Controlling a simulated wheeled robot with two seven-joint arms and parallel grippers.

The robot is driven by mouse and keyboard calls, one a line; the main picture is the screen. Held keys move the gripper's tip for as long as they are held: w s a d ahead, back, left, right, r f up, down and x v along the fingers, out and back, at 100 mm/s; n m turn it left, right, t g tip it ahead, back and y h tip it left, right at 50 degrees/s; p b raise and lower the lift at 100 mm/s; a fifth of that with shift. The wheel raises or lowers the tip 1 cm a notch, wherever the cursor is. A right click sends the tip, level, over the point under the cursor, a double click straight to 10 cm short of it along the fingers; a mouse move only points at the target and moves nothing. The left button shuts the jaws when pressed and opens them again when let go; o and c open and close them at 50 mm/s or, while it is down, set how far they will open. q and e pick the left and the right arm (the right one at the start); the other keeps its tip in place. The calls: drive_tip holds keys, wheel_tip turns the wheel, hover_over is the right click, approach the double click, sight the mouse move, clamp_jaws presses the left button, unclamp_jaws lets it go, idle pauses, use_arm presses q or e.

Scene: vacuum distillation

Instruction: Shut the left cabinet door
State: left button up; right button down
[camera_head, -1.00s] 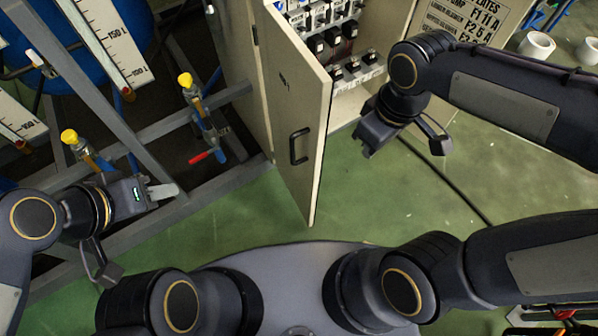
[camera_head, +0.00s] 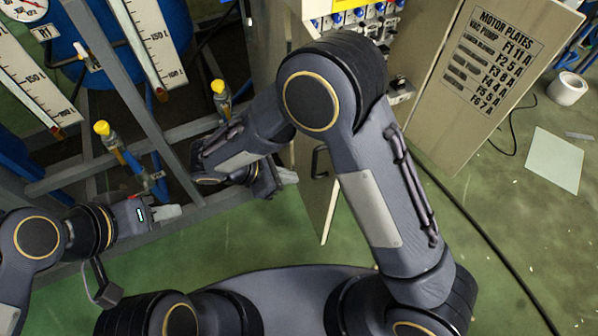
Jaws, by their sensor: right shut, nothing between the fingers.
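The left cabinet door (camera_head: 326,205) stands open, a beige panel pointing toward me, with a dark handle (camera_head: 318,162) on its face. My right forearm hides much of its upper part. My right arm crosses in front of the cabinet. Its gripper (camera_head: 287,178) is shut and empty, just left of the door near handle height. I cannot tell whether it touches the door. My left gripper (camera_head: 166,212) is well to the left of the door, by the metal frame, holding nothing visible. Whether its fingers are parted is unclear.
The right cabinet door (camera_head: 440,120) is open and carries a motor plates sign (camera_head: 490,62). A metal frame (camera_head: 150,115) with yellow-topped valves (camera_head: 218,88) stands at left. A cable (camera_head: 480,225) crosses the green floor. A white roll (camera_head: 567,89) lies at right.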

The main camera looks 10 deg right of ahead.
drive_tip(key=w+d+f+p, duration=0.1)
drive_tip(key=w+d+f, duration=0.1)
drive_tip(key=d+f, duration=0.4)
drive_tip(key=d, duration=0.3)
drive_tip(key=shift+w+d, duration=0.15)
drive_tip(key=shift+d, duration=0.2)
